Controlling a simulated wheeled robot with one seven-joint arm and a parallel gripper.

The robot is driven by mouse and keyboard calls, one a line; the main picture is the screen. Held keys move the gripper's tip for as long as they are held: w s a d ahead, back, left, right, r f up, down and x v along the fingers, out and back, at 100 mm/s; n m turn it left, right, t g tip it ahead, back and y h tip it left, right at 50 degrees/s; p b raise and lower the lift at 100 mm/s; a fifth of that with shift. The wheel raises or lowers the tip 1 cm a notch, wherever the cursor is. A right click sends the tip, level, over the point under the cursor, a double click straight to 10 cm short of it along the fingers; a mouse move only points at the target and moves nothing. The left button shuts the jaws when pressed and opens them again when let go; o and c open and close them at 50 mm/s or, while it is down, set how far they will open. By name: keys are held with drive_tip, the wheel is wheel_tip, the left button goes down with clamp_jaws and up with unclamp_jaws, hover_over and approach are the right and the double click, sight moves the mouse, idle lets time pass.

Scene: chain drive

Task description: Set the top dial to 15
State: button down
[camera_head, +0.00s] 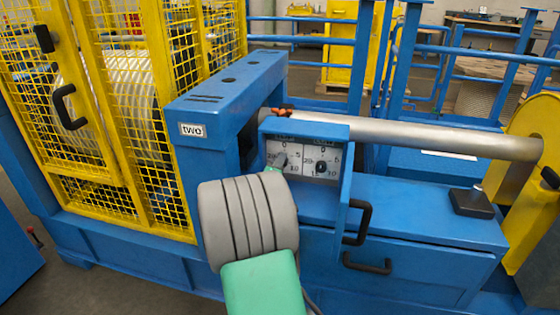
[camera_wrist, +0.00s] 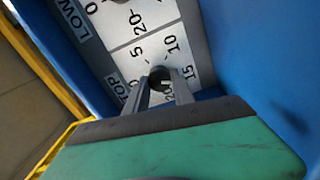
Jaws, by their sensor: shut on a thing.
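The top dial (camera_wrist: 159,74) is a small dark knob on a white scale plate marked 0, 5, 10, 15 and 20, with "TOP" beside it. My gripper (camera_wrist: 162,84) has its two grey fingers closed on this knob, one on each side. The fingers cover part of the knob, and I cannot read which number it points at. In the head view my gripper (camera_head: 279,161) reaches the left scale of the white dial panel (camera_head: 303,159), and its fingers mostly hide that knob.
The lower dial (camera_head: 320,167) is a dark knob on the right scale. A blue housing surrounds the panel closely. A grey shaft (camera_head: 440,136) runs to the right behind it. Black handles (camera_head: 358,222) stick out below right. A yellow mesh cage (camera_head: 110,110) stands at left.

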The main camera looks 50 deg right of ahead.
drive_tip(key=shift+f, duration=0.1)
idle(0.5)
drive_tip(key=c, duration=1.1)
unclamp_jaws()
drive_tip(key=shift+o, duration=0.2)
drive_tip(key=v, duration=0.6)
drive_tip(key=shift+s+a, duration=0.15)
drive_tip(key=shift+a, duration=0.25)
drive_tip(key=shift+s+a, duration=0.3)
drive_tip(key=shift+a, duration=0.15)
drive_tip(key=shift+p, duration=0.3)
